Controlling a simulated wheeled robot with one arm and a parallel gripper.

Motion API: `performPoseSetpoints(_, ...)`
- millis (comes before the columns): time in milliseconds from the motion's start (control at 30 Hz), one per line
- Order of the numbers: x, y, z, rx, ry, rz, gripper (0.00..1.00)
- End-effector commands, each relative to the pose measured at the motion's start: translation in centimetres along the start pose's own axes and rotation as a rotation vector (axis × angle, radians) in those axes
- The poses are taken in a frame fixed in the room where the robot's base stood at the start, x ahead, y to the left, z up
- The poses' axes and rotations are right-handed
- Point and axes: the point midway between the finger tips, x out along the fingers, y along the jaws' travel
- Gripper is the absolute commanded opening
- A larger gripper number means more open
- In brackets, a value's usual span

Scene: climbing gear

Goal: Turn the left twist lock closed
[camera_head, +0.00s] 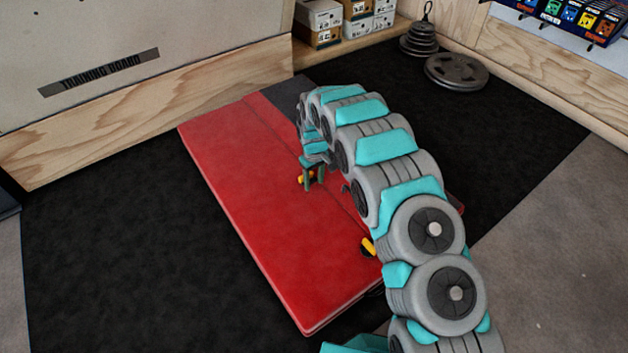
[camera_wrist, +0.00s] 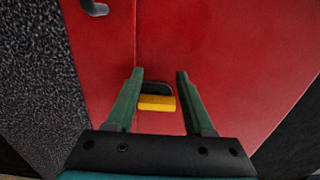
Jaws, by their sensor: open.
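A red pad (camera_head: 240,190) lies on the dark floor mat. The left twist lock (camera_head: 300,178) is a small yellow part on the pad, half hidden by my gripper (camera_head: 313,176). In the wrist view my gripper (camera_wrist: 160,76) is open, with the yellow bar of this lock (camera_wrist: 157,103) between its two green fingers. The bar lies crosswise to the fingers, beside a black part (camera_wrist: 157,88). I cannot tell whether the fingers touch it. A second yellow lock (camera_head: 368,246) sits nearer on the pad, beside my arm.
A dark grey handle-like part (camera_wrist: 95,6) shows on the pad in the wrist view. Weight plates (camera_head: 455,72) and shoe boxes (camera_head: 320,20) stand at the back. My arm hides the pad's right side. The floor mat (camera_head: 110,240) left of the pad is clear.

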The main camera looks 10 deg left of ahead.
Motion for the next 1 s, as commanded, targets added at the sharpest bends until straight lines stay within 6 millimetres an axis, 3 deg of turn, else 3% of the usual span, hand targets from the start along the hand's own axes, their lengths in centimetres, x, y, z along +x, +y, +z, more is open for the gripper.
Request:
performPoseSetpoints(67,-0.02,0.01,-0.01,0.0,0.0,0.0,0.42)
performPoseSetpoints(433,-0.02,0.01,-0.01,0.0,0.0,0.0,0.01)
performPoseSetpoints(1000,-0.02,0.0,-0.01,0.0,0.0,0.0,0.0)
